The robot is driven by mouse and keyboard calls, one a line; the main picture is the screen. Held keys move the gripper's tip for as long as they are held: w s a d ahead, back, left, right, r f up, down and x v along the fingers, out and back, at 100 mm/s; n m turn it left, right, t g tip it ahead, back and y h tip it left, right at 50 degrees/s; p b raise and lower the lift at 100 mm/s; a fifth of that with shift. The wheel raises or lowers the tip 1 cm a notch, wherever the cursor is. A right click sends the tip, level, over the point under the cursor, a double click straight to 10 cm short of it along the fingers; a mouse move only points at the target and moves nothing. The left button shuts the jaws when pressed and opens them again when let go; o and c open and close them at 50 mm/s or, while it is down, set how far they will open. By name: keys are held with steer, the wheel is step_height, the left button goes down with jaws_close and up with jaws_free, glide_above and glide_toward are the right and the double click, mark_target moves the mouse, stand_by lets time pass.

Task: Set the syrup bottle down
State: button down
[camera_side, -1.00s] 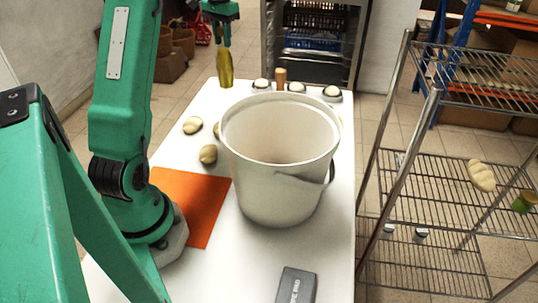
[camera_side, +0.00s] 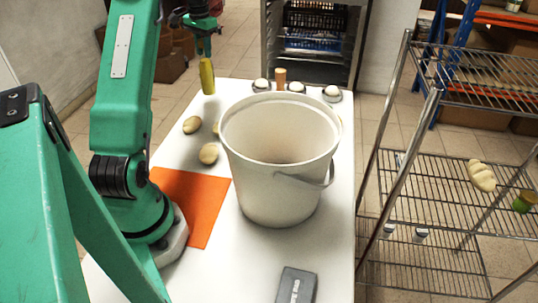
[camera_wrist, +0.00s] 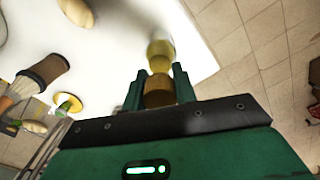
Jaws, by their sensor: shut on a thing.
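The syrup bottle (camera_side: 207,76) is yellow-olive and hangs upright from my gripper (camera_side: 203,45) near the far left corner of the white table. My gripper is shut on its upper end. In the wrist view the fingers (camera_wrist: 158,80) stand on both sides of the bottle's brown cap, and its yellow body (camera_wrist: 160,50) points away over the white tabletop near an edge. I cannot tell exactly how high its base is above the table. An orange mat (camera_side: 190,200) lies flat on the table, with nothing on its visible part.
A large white bucket (camera_side: 250,185) stands mid-table. Several pale rounded objects (camera_side: 208,154) lie left of it. Several white-topped round things (camera_side: 331,94) and a brown cylinder (camera_side: 281,80) stand along the back edge. A grey box (camera_side: 296,286) lies in front. A wire rack (camera_side: 430,190) stands right.

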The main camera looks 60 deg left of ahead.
mark_target(205, 59)
steer(key=shift+f, duration=2)
steer(key=c, duration=1.1)
jaws_free()
step_height(205, 59, up, 12)
steer(key=shift+r, duration=0.1)
